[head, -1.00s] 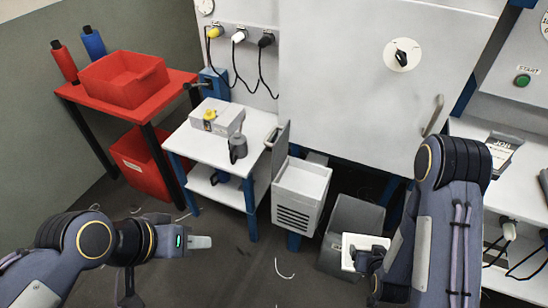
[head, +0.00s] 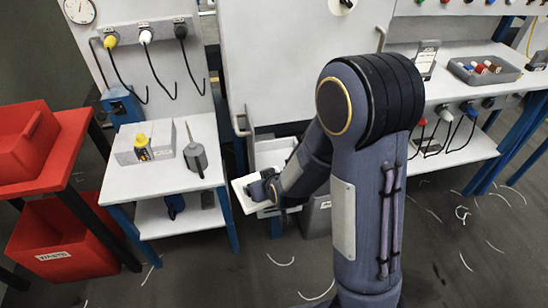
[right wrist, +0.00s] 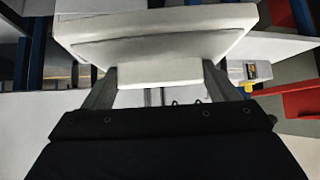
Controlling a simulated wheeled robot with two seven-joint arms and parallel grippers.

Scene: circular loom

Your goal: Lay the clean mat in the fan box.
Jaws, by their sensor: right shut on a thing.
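The clean mat (head: 238,189) is a white, flat, square piece. My right gripper (head: 264,188) is shut on it and holds it in front of the fan box, overlapping its left side in the picture. In the right wrist view the mat (right wrist: 165,38) spans the top middle, its near block between the two fingers (right wrist: 158,80). The fan box (head: 274,148) is white with an upright grey flap (head: 248,135) at its left. My right arm and the mat hide much of its front and right side. I cannot tell the gap between mat and box. My left gripper is out of view.
A small white table (head: 182,172) left of the box bears a grey-white unit (head: 130,148) and a grey tool (head: 195,155). A grey bin (head: 317,222) stands partly behind my arm. A red waste bin (head: 62,240) is at far left.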

